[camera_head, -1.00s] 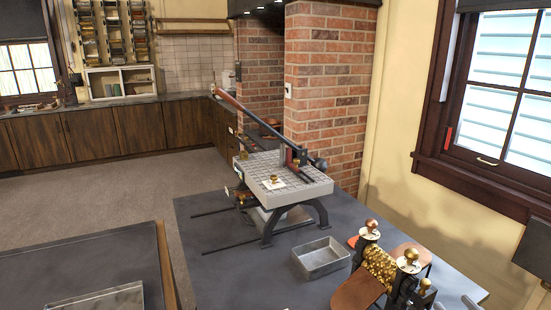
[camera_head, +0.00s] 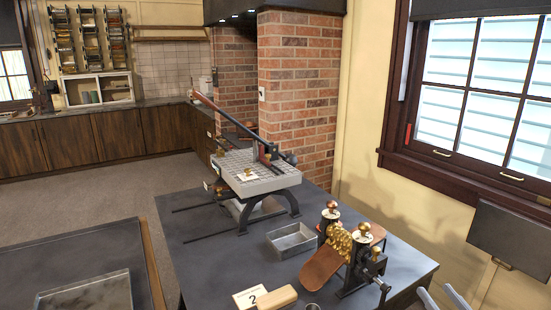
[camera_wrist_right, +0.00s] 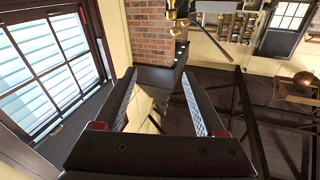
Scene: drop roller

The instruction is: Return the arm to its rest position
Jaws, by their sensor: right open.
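My right gripper (camera_head: 433,287) shows at the bottom right edge of the head view as two pale fingers with a gap between them. In the right wrist view the right gripper (camera_wrist_right: 160,75) is open, with its two ridged fingers well apart and nothing held between them. In the head view it is to the right of the drop roller (camera_head: 340,243), a brass-coloured roller on a black frame with knobs and a crank. Most of the right arm is outside the head view. My left gripper is not in view.
The dark table (camera_head: 200,260) holds a press with a gridded top (camera_head: 262,180), a metal tray (camera_head: 292,241), a wooden block (camera_head: 277,297) and a card marked 2 (camera_head: 249,298). A dark panel (camera_head: 512,237) is at the right, below the window (camera_head: 480,95).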

